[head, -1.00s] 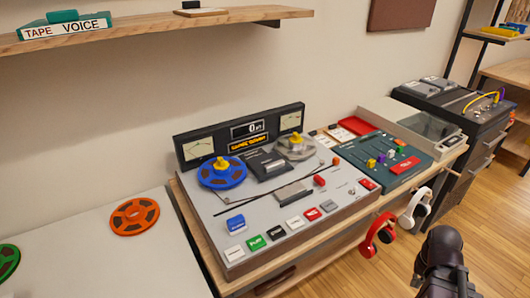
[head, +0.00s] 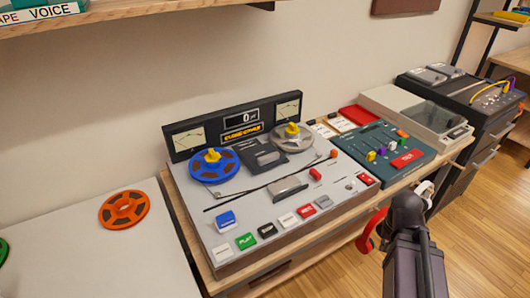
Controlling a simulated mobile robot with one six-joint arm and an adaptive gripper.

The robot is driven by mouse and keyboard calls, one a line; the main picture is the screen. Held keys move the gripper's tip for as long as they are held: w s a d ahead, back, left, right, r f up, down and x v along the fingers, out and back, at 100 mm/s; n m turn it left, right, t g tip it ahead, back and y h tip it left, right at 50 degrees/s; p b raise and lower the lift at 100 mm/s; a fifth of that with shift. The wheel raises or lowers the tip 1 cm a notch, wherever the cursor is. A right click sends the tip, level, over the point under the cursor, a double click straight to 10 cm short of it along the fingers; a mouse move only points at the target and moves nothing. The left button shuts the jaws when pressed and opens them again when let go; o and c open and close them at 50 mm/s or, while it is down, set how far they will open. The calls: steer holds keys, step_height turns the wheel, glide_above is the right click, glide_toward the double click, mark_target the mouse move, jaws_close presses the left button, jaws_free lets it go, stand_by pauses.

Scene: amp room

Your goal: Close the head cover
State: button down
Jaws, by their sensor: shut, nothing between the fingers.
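The tape machine (head: 223,228) stands on the wooden bench, with a blue reel (head: 213,166) and a grey reel (head: 293,138) on its deck. A dark block (head: 262,155) sits between the reels. A grey block (head: 287,188) sits lower on the deck, past a dark slanting strip. I cannot tell for sure which block is the head cover, or how far open it is. My black arm stands at the lower right, in front of the bench edge. My gripper's fingers do not show, and nothing of mine touches the machine.
A green mixer (head: 380,150) and a grey turntable (head: 425,115) stand to the right of the machine. Red headphones (head: 369,236) hang at the bench's front edge, partly behind my arm. An orange reel (head: 124,209) lies on the white table to the left. Wooden floor is open at the right.

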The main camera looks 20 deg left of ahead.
steer(key=shift+r, duration=0.15)
steer(key=w+a+r+n+t+p, duration=0.1)
steer(key=w+a+r+p, duration=0.2)
steer(key=r+p, duration=0.7)
steer(key=w+a+r+n+p, duration=0.1)
steer(key=w+a+r+p, duration=0.25)
steer(key=r+p, duration=0.65)
steer(key=w+a+n+y, duration=0.1)
steer(key=w+a+n, duration=0.1)
steer(key=a, duration=1)
steer(key=w+a+n+t+y, duration=0.1)
steer(key=w+a+n, duration=0.2)
steer(key=a, duration=1)
steer(key=w+a+r+n+y, duration=0.1)
steer(key=w+a+n, duration=0.2)
steer(key=a, duration=0.9)
steer(key=shift+w+a, duration=0.2)
steer(key=shift+w, duration=0.85)
steer(key=shift+f, duration=0.1)
